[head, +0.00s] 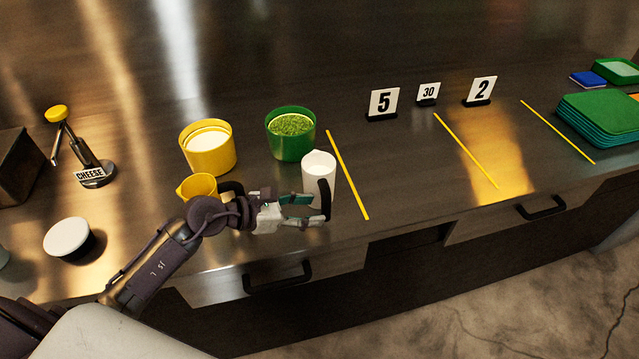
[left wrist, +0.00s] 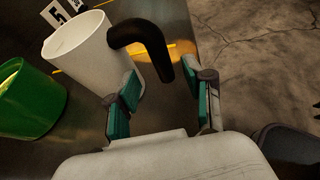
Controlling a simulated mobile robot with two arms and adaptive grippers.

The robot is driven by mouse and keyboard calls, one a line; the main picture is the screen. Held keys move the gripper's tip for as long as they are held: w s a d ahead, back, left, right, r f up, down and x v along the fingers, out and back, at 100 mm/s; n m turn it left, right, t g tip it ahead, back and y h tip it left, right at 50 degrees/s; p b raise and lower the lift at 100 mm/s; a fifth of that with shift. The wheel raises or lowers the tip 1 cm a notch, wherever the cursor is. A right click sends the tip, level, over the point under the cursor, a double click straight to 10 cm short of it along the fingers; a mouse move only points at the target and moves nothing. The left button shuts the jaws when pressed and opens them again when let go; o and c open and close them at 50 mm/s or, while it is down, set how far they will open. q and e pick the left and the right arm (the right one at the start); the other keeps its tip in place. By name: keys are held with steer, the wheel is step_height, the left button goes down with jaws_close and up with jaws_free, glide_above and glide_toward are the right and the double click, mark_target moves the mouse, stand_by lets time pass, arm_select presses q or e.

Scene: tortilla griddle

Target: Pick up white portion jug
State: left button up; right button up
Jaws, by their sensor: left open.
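The white portion jug (head: 318,170) stands upright on the dark counter, with its black handle (head: 325,199) toward the front. In the left wrist view the jug (left wrist: 92,52) is at the upper left and its black handle (left wrist: 148,42) reaches toward the space between my fingers. My left gripper (head: 305,210) is open, low in front of the jug and close to the handle. In the left wrist view its two green-padded fingers (left wrist: 165,103) are spread apart, with nothing held. I cannot tell whether a finger touches the jug. My right gripper is not in view.
A yellow jug (head: 197,187) is beside my left wrist. Behind stand a yellow tub (head: 207,150) and a green tub (head: 290,135). The number cards (head: 384,104) and yellow lines (head: 347,175) are to the right. The counter between the lines is clear.

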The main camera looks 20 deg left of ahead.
mark_target(327, 209)
arm_select(q)
steer(key=p+x, duration=0.1)
steer(key=x, duration=0.2)
steer(key=shift+w+d, duration=0.1)
steer(key=shift+d, duration=0.35)
steer(key=shift+w+d+f+p, duration=0.3)
steer(key=shift+w, duration=0.05)
steer(key=shift+s+a, duration=0.1)
steer(key=shift+c, duration=1.4)
jaws_close()
steer(key=shift+r, duration=0.1)
